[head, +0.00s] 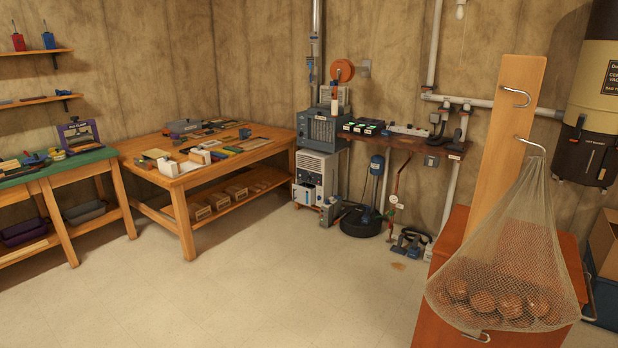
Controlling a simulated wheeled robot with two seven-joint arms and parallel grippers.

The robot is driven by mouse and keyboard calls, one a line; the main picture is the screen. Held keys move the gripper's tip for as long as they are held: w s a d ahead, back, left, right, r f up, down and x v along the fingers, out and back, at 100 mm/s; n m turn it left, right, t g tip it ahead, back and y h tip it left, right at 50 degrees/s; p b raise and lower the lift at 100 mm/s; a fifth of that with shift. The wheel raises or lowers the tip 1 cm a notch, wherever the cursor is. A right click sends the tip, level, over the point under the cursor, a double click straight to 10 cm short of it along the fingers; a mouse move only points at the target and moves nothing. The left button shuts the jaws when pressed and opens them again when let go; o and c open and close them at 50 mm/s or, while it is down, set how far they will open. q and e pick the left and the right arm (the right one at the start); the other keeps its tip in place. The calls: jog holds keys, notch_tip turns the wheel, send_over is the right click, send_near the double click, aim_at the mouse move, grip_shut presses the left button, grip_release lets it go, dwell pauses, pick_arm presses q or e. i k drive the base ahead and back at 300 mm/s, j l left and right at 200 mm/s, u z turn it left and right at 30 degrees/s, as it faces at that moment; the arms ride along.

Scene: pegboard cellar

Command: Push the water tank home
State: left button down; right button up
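A white and grey appliance (318,165) that looks like a dehumidifier stands on the floor by the back wall, right of the wooden workbench. A pale box-like part (306,195) at its lower front may be the water tank. It appears to stick out a little from the body, but it is too small to tell how far. A blue-grey boxy unit (318,128) sits directly above the appliance. Neither of my grippers is in view.
A wooden workbench (222,170) with tools stands left of the appliance. A blue pump-like device (368,205) with a black base is close on its right. A net of brown balls (510,265) hangs at the right front. The pale floor (270,290) is clear.

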aim_at(304, 192)
jog(key=i, duration=4.05)
jog(key=i+z, duration=0.1)
jog(key=i, duration=0.6)
jog(key=i+j, duration=0.15)
jog(key=i, duration=0.6)
jog(key=i+z, duration=0.1)
jog(key=i, duration=0.6)
jog(key=i+j+z, duration=0.2)
jog(key=i, duration=0.15)
